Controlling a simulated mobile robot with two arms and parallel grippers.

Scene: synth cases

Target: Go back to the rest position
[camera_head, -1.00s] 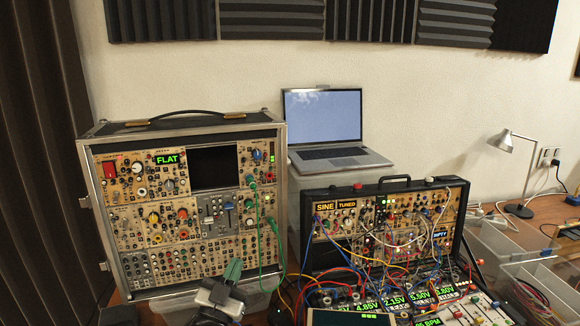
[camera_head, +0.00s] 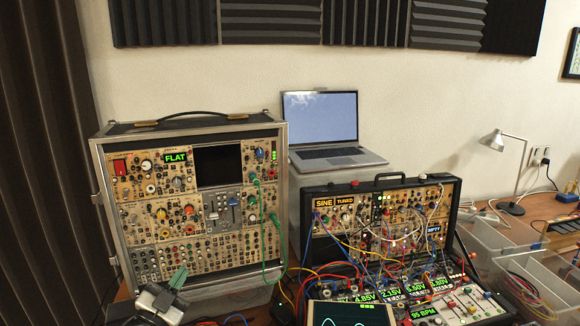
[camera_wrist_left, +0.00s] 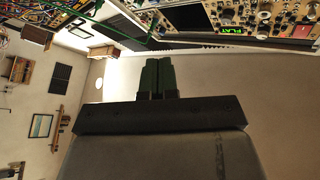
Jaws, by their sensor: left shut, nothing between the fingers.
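My left gripper (camera_head: 174,281) is low in the head view, in front of the bottom of the tall synth case (camera_head: 190,205). Its green fingers are together and hold nothing. In the left wrist view the two fingers (camera_wrist_left: 158,77) are side by side, pointing toward a synth panel at the top of the picture. The tall case stands upright, with a "FLAT" display and a dark screen. My right gripper is in neither view.
A lower synth case (camera_head: 380,217) with many patch cables stands at the right, with a mixer (camera_head: 465,303) before it. A laptop (camera_head: 322,130) sits open behind. Clear bins (camera_head: 500,245) and a desk lamp (camera_head: 515,165) are at the right. Cables hang between the cases.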

